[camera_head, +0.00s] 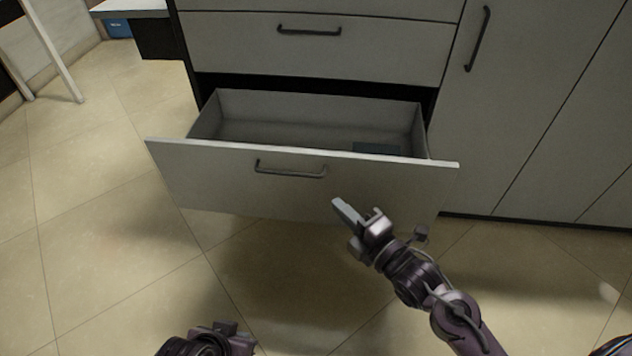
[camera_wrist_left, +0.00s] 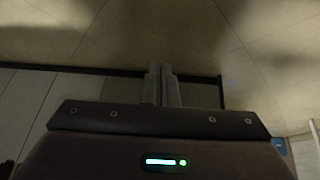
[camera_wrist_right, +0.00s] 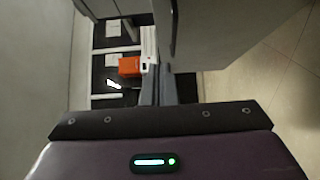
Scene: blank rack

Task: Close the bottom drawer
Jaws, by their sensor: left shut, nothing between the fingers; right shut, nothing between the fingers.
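The bottom drawer (camera_head: 225,180) is pulled well out of the grey cabinet, and its inside shows. My left gripper (camera_wrist_left: 162,84) is shut and empty, low at the bottom of the head view, away from the drawer.
A closed drawer (camera_head: 320,45) with a handle is above the open one. A tall cabinet door (camera_head: 520,90) stands to the right. A white table (camera_head: 130,8) and a blue box (camera_head: 118,28) are at the back left. The tiled floor (camera_head: 90,230) is clear.

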